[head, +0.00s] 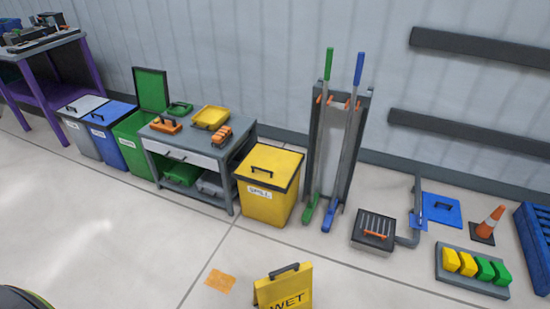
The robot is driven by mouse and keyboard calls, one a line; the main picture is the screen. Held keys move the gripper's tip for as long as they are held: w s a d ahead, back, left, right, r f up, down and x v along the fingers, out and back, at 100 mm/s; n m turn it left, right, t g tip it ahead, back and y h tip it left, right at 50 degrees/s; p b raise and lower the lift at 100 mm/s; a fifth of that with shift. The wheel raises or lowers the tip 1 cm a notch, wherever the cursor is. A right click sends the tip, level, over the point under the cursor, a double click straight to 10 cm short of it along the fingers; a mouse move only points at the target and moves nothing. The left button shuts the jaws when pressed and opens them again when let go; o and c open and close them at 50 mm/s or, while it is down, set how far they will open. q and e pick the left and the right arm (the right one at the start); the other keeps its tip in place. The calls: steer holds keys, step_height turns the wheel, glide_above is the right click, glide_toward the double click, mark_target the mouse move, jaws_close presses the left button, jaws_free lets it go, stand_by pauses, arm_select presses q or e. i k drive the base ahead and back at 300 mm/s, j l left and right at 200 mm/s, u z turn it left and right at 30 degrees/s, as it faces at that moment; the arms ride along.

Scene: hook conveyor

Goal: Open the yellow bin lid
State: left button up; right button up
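The yellow bin (265,204) stands on the floor right of the grey workbench, with a white label on its front. Its yellow lid (270,165) lies closed on top, with a dark rim and a black handle (262,171) near the front edge. Neither of my grippers shows in the head view. Only a dark rounded piece, perhaps part of me, shows at the bottom left corner.
The workbench (190,150) adjoins the bin's left; a rack with green and blue long-handled tools (337,140) stands to its right.

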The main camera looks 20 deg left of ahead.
mark_target(274, 168)
steer(key=i+j+z, duration=0.1)
steer(key=j+z, duration=0.4)
steer(key=i+j+z, duration=0.1)
steer(key=j+z, duration=0.2)
steer(key=z, duration=0.15)
steer(key=j+z, duration=0.5)
steer(key=k+l, duration=0.05)
steer(key=l, duration=0.05)
